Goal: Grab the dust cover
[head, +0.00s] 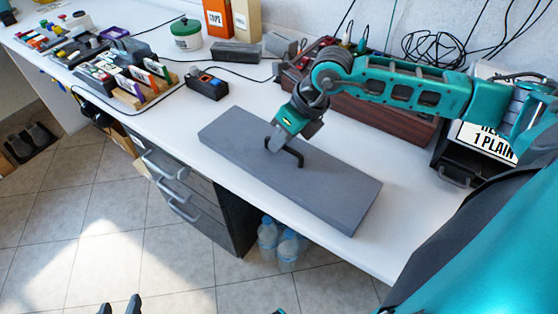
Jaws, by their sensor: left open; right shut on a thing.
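The dust cover (325,188) is a long flat grey slab with a black bar handle (298,156) on top. It lies at an angle across the white desk, near the front edge, and looks level. My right gripper (287,141) comes down from the right and is shut on the handle; its fingertips are partly hidden. I cannot tell whether the cover touches the desk or is slightly raised. My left gripper (119,306) shows only as two dark fingertips at the bottom edge. They are apart and empty, over the floor, far from the cover.
Behind the cover stands a long dark reddish-brown box (355,112). A small black box (207,86) and a wooden rack (143,90) of cases stand to the left. Drawers (180,180) and water bottles (278,243) are below the desk.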

